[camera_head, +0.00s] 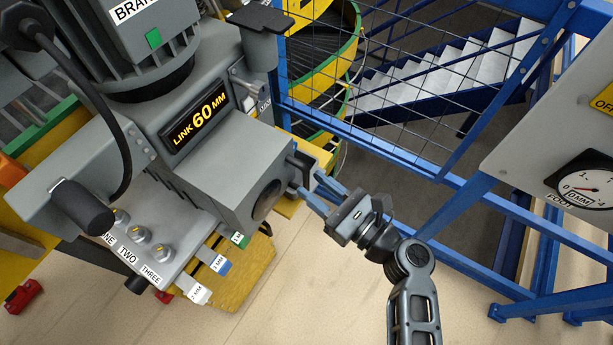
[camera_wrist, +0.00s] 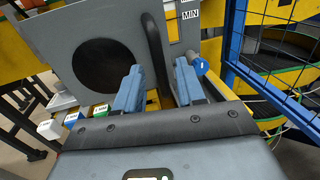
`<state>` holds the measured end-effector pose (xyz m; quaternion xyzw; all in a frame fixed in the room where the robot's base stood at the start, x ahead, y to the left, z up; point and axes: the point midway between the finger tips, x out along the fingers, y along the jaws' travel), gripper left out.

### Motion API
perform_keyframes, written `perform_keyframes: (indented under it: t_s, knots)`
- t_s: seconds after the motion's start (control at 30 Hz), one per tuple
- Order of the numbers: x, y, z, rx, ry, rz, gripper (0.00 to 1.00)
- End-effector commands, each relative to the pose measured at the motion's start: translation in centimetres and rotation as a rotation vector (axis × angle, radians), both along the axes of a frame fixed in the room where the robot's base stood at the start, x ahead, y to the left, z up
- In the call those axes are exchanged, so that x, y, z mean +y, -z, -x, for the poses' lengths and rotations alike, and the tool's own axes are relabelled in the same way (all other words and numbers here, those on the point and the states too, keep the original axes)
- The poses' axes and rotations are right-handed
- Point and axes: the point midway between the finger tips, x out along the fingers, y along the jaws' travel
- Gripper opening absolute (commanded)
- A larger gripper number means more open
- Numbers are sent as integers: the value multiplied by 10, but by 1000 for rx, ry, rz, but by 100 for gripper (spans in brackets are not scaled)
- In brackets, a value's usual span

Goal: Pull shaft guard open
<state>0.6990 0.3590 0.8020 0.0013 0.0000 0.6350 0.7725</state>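The shaft guard looks to be the grey box (camera_head: 225,165) below the "LINK 60 MM" display, with a dark round opening in its end face. In the wrist view the grey face (camera_wrist: 65,38) shows the opening on the left and a black curved handle (camera_wrist: 153,45) on the right. In the head view the dark handle (camera_head: 300,160) shows small at the box's right side. My gripper (camera_head: 312,188) is at this handle, its blue fingers apart. In the wrist view the fingers (camera_wrist: 158,82) stand on either side of the handle's lower part; contact cannot be told.
A blue mesh fence (camera_head: 400,150) stands close to the right of my gripper. A gauge panel (camera_head: 570,160) is at the far right. Labelled tabs (camera_head: 218,263) and knobs (camera_head: 140,235) lie at lower left. A blue-ended pin (camera_wrist: 200,66) is beside the right finger. Open floor lies in front.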

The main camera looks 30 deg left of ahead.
Motion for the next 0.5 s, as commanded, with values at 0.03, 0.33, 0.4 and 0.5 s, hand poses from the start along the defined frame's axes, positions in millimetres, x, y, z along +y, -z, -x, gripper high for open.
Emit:
perform_keyframes:
  t_s: [0.03,0.33,0.4,0.5]
  knots:
    - [8,-1,-1,1,-2,0,39]
    - [31,0,-6,-1,0,1,39]
    - [32,0,-6,-1,1,1,39]
    - [32,1,-6,-2,1,1,39]
